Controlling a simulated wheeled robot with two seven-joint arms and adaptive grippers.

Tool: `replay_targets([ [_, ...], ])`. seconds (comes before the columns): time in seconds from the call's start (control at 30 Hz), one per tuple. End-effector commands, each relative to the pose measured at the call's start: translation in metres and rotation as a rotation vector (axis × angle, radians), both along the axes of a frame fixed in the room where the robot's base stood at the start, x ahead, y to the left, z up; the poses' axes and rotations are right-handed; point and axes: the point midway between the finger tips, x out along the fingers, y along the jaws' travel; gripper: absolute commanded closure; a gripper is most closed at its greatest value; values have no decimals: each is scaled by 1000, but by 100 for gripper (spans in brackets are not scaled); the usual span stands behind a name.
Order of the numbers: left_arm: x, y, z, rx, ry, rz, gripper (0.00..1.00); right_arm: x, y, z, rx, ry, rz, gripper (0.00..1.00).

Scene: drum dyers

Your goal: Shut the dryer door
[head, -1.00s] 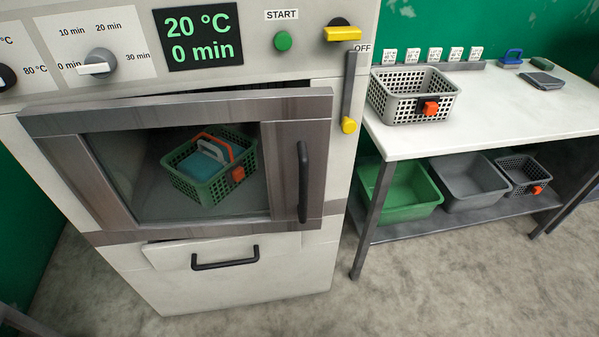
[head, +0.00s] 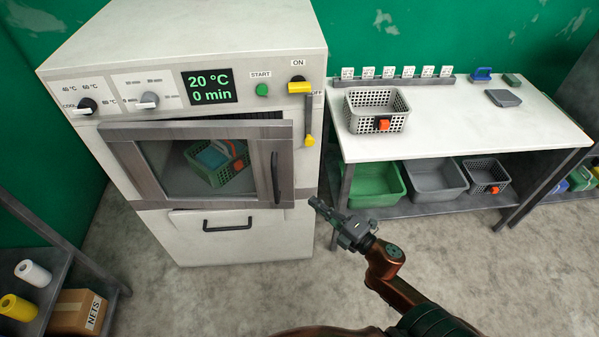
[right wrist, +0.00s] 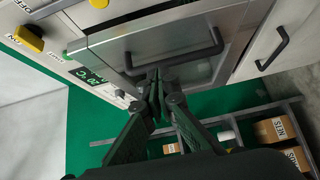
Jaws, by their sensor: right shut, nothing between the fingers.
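The dryer door (head: 260,160) is a grey frame with a window, and its handle (head: 276,178) is a dark vertical bar on the right side. The door stands slightly ajar, with a dark gap along its top right. Through the window shows a green basket (head: 218,163) with an orange tag. My right gripper (head: 316,204) is shut and empty, just right of the door and below its handle in the head view. In the right wrist view the door (right wrist: 190,65) lies beyond the shut fingertips, near its handle (right wrist: 205,57); contact cannot be told. My left gripper is not in view.
A yellow-ended lever (head: 308,120) hangs on the dryer's front, right of the door. A white table (head: 450,130) with a grey basket (head: 377,110) stands to the right, with bins below. A shelf with rolls and a box (head: 76,312) is at lower left. Floor is clear in front.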

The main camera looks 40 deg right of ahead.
Motion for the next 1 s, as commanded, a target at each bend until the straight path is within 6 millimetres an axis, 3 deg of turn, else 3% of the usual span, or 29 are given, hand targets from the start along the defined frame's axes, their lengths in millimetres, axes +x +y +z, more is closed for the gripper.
replay_targets([
  [0.17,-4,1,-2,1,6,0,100,16,4,2,-11,-6,7,100],
  [0.63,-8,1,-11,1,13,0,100,105,13,1,-11,-5,3,100],
  [1.0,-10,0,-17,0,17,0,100,130,-8,1,-9,-3,4,100],
])
